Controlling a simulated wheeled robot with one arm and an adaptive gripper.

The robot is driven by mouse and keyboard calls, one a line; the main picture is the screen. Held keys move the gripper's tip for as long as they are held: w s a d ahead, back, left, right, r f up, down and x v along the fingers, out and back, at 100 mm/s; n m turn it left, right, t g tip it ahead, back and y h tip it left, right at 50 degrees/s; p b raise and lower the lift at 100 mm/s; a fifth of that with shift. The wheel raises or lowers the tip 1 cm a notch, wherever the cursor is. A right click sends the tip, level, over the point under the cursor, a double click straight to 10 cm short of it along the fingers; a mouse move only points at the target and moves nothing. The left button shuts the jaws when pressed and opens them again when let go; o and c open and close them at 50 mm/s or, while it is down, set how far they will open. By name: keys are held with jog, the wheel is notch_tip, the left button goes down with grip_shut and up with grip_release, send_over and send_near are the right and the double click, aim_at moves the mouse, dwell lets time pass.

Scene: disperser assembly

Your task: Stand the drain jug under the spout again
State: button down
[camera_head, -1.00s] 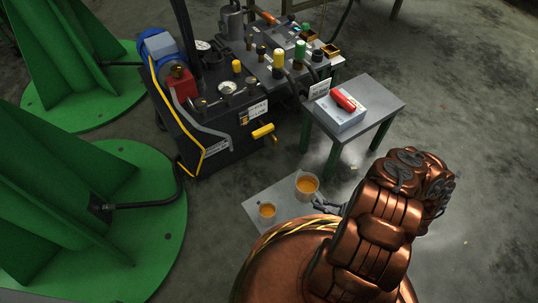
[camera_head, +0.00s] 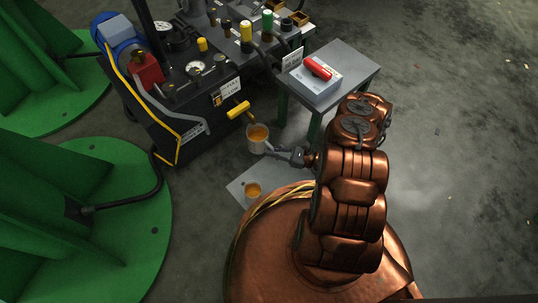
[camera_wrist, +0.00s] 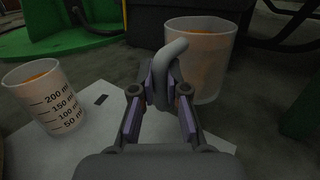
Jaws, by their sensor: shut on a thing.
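The drain jug (camera_head: 258,140) is a translucent cup with orange liquid in it and a grey handle. It is upright, just below the yellow-handled spout (camera_head: 239,110) on the black machine. My gripper (camera_head: 270,150) is shut on the jug's handle from the right side. In the wrist view the jug (camera_wrist: 206,75) stands at the top right, its handle between my gripper's fingers (camera_wrist: 160,97). The jug appears to be beyond the far edge of the grey mat; whether its base touches the floor I cannot tell.
A smaller graduated cup (camera_head: 252,191) with orange liquid stands on the grey floor mat (camera_head: 240,187); it also shows in the wrist view (camera_wrist: 47,98). A side table (camera_head: 352,68) with a blue-grey box and red item stands right of the machine (camera_head: 190,135). Green bases (camera_head: 120,235) stand left.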

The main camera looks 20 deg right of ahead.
jog(key=shift+w+a+f, duration=0.15)
jog(key=shift+w+a, duration=0.1)
jog(key=shift+w, duration=0.35)
jog(key=shift+w+a+f+b, duration=0.1)
jog(key=shift+w+f+b, duration=0.05)
jog(key=shift+f+b, duration=0.65)
jog(key=shift+w+f+b, duration=0.1)
jog(key=shift+f+b, duration=0.55)
jog(key=shift+f, duration=0.25)
jog(key=shift+f, duration=0.1)
jog(key=c, duration=1.2)
grip_release()
jog(key=v, duration=1.2)
